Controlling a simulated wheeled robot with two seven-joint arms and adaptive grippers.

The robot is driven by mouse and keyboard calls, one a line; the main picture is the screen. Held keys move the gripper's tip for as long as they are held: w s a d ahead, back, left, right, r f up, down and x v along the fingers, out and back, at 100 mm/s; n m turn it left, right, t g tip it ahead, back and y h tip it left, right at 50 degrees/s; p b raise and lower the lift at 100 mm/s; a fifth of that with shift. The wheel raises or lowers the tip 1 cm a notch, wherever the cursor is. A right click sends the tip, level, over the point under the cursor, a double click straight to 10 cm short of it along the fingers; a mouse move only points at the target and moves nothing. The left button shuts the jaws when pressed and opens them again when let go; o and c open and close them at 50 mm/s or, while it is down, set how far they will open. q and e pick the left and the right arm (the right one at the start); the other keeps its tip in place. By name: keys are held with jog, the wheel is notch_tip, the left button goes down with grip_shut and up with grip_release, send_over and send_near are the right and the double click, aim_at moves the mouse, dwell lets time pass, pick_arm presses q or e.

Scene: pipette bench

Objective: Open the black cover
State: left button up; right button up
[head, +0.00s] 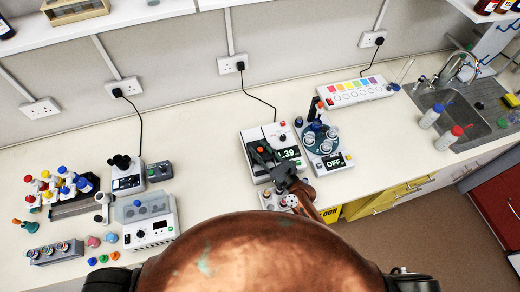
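A white instrument (284,134) with a display reading about 1.39 stands at mid-bench. My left gripper is not in view.
A round rack device (322,139) showing OFF stands close on the right. A white box with a greyish lid (146,208) and a small instrument with black knobs (127,176) stand left. Bare bench (205,150) lies between. A sink (455,125) is far right.

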jog(key=v, duration=1.2)
jog(key=shift+d, duration=0.1)
